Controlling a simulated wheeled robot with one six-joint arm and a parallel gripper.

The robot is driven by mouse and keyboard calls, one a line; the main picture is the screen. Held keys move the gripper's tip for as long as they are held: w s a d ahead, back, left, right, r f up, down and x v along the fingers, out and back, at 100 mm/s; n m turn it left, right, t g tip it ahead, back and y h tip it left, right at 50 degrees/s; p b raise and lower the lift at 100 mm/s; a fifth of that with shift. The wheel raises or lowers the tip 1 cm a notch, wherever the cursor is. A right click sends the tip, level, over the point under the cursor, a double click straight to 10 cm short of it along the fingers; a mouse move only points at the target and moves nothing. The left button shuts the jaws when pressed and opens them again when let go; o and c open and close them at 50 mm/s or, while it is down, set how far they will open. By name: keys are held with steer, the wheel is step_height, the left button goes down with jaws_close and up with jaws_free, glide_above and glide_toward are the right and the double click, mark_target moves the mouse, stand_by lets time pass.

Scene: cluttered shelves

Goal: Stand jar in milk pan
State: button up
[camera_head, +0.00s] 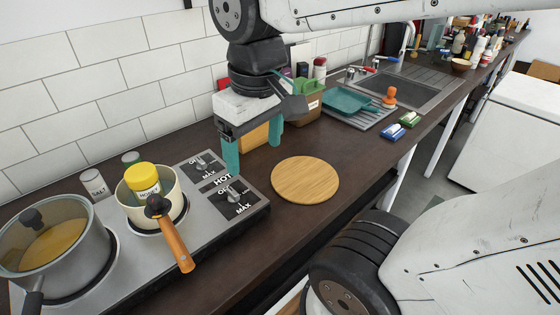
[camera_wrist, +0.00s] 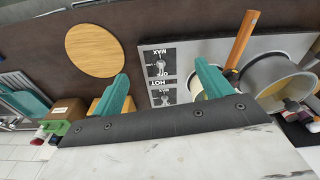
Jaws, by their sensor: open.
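The jar (camera_head: 144,184) has a yellow lid and a honey label. It stands inside the cream milk pan (camera_head: 140,216), lid up, with its lower part hidden by the pan wall. The milk pan sits on a hob ring, its wooden handle (camera_head: 176,245) pointing toward the front. My gripper (camera_head: 253,152) is open and empty, to the right of the pan and apart from it, above the counter behind the hob controls. In the wrist view my gripper (camera_wrist: 162,74) has its fingers spread; the pan's handle (camera_wrist: 243,38) shows, but the pan is mostly hidden.
A grey lidded pot (camera_head: 62,250) stands left of the pan. Salt (camera_head: 94,184) and a green-topped shaker stand behind. A round wooden board (camera_head: 305,180) lies right of the hob (camera_head: 205,230). A teal dish (camera_head: 346,101) and the sink (camera_head: 407,90) are farther right.

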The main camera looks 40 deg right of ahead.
steer(key=shift+m, duration=0.7)
steer(key=s, duration=0.1)
steer(key=s+d+f, duration=0.1)
steer(key=s, duration=0.1)
steer(key=s+f, duration=0.1)
steer(key=shift+s+d, duration=0.25)
steer(key=shift+s, duration=0.05)
